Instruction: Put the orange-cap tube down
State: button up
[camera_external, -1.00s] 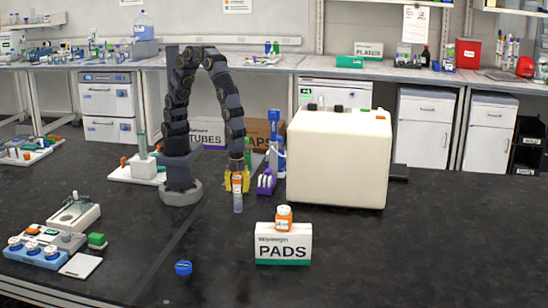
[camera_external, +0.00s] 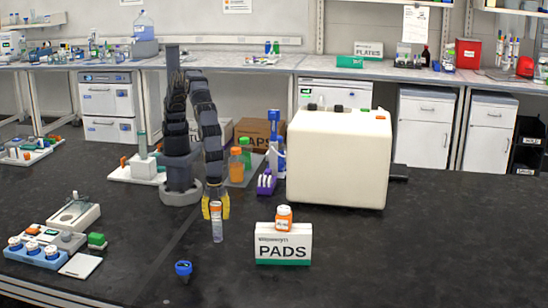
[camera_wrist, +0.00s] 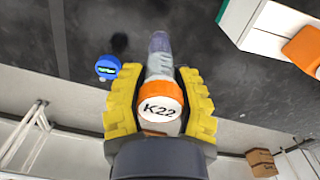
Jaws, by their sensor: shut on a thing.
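My gripper (camera_external: 216,208) has yellow fingers and is shut on the orange-cap tube (camera_external: 218,232). The tube hangs roughly upright below the fingers, its clear body pointing down over the black bench. In the wrist view, my gripper (camera_wrist: 160,112) clasps the orange cap, whose white top reads K22, and the clear tube body (camera_wrist: 159,60) extends away from it. I cannot tell whether the tube's lower end touches the bench.
A blue-capped item (camera_external: 183,268) is on the bench, front left of the tube. The PADS box (camera_external: 283,245) with an orange-and-white bottle (camera_external: 284,218) on top stands to the right. A large cream machine (camera_external: 338,160) stands behind. Bare bench (camera_external: 130,270) lies to the front left.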

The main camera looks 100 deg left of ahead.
jog(key=shift+w+d+f, duration=0.55)
jog(key=shift+d+f, duration=0.15)
jog(key=shift+f, duration=0.85)
jog(key=shift+w+d+f, duration=0.5)
jog(key=shift+d+f, duration=0.2)
jog(key=shift+f, duration=0.8)
jog(key=shift+w+d+f, duration=0.55)
jog(key=shift+d+f, duration=0.15)
jog(key=shift+f, duration=0.85)
jog(key=o, duration=0.7)
jog(key=shift+f, duration=0.1)
